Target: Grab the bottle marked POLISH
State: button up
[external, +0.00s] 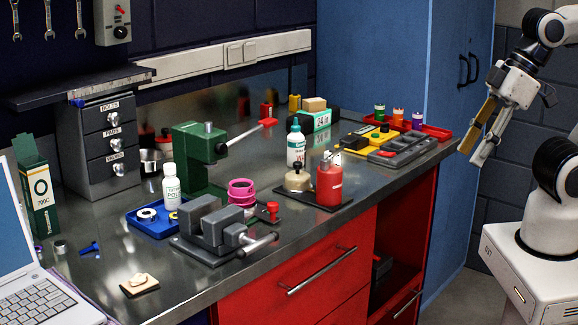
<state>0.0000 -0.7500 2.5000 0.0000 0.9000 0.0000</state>
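A small white bottle (171,188) with a white cap stands upright on the bench, left of the middle. Its green lettering seems to begin "POLI"; the rest is too small to read. My gripper (470,156) is at the far right, off the bench's right end and far from the bottle. Its two fingers point down and left, are apart, and hold nothing that I can see.
A grey vise (213,230) and pink rings (241,190) are close right of the bottle. Drawers (103,150) stand behind left.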

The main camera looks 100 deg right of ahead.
jog(key=shift+w, duration=0.1)
jog(key=w+a+r+m+t, duration=0.1)
jog(key=w+r+t, duration=0.2)
jog(key=w, duration=1.4)
jog(key=w+a+r+m+t, duration=0.1)
jog(key=w+r+t, duration=0.15)
jog(key=w, duration=1.35)
jog(key=w+d+f+m+t+h, duration=0.1)
jog(key=w+d+f+h, duration=0.15)
jog(key=w, duration=0.35)
jog(key=w+d+f+m+t+h, duration=0.1)
jog(key=w+d+f+t, duration=0.15)
jog(key=w, duration=0.45)
jog(key=m+g+h, duration=0.1)
jog(key=m+h, duration=0.2)
jog(key=h, duration=0.3)
send_near(173, 169)
jog(key=shift+y+x, duration=0.25)
jog(key=shift+x, duration=0.65)
jog(key=shift+d+r, duration=0.15)
jog(key=shift+x, duration=1.25)
jog(key=shift+w, duration=0.1)
